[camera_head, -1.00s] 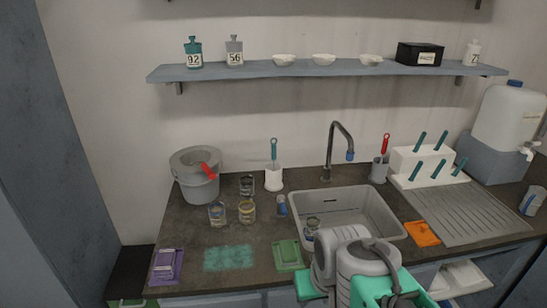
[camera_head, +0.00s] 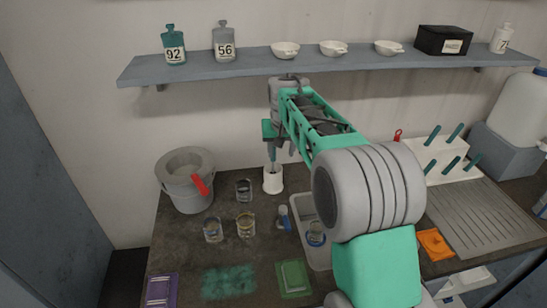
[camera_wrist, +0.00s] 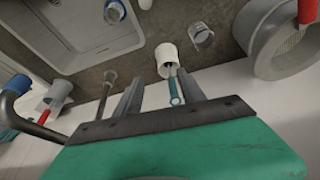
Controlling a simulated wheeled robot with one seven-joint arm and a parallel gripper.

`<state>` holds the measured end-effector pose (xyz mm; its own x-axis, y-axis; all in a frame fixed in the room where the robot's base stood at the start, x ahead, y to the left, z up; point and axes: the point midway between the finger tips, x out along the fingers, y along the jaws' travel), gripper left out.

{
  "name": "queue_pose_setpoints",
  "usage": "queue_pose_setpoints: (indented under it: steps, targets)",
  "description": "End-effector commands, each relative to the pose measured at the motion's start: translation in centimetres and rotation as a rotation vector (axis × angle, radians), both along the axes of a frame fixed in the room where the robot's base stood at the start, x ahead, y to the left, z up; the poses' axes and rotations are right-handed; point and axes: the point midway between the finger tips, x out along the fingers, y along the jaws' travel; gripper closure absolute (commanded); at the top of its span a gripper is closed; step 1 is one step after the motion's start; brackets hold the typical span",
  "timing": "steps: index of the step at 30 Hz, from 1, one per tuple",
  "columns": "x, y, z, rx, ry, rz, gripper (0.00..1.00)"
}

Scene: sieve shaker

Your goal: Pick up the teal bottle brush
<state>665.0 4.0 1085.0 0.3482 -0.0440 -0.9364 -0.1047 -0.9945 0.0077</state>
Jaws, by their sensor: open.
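The teal bottle brush (camera_head: 273,154) stands handle up in a white holder (camera_head: 273,182) at the back of the counter, left of the sink. My gripper (camera_head: 281,148) is at the brush handle, just above the holder, partly hidden by my own arm. In the wrist view my gripper (camera_wrist: 160,72) is open. The brush handle (camera_wrist: 175,90) shows between the two fingers, closer to the right one. The white holder (camera_wrist: 167,58) lies just past the fingertips. I cannot tell whether a finger touches the handle.
A grey pot (camera_head: 187,182) with a red handle stands left of the holder, with several glass beakers near it. The sink (camera_wrist: 85,30) and grey faucet (camera_wrist: 22,110) are beside it. The shelf (camera_head: 210,70) with bottles and bowls hangs above my gripper.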

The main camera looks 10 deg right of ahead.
Motion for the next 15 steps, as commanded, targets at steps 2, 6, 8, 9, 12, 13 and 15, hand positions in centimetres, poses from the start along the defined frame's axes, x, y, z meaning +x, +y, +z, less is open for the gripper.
queue_pose_setpoints:
  steps: [2,6,8,9,12,13,15]
  targets:
    - [4.6,0.2,-0.4,0.001,-0.005,-0.02,0.53]
    - [9.0,0.2,-2.1,0.003,-0.025,-0.046,0.53]
    - [9.8,0.2,-2.6,0.003,-0.029,-0.051,0.53]
    - [10.1,0.2,-2.9,0.003,-0.031,-0.053,0.53]
    - [10.7,0.1,-4.1,0.003,-0.03,-0.055,0.53]
    - [10.9,0.0,-4.5,0.003,-0.03,-0.055,0.53]
    - [11.2,0.0,-5.3,0.003,-0.03,-0.054,0.53]
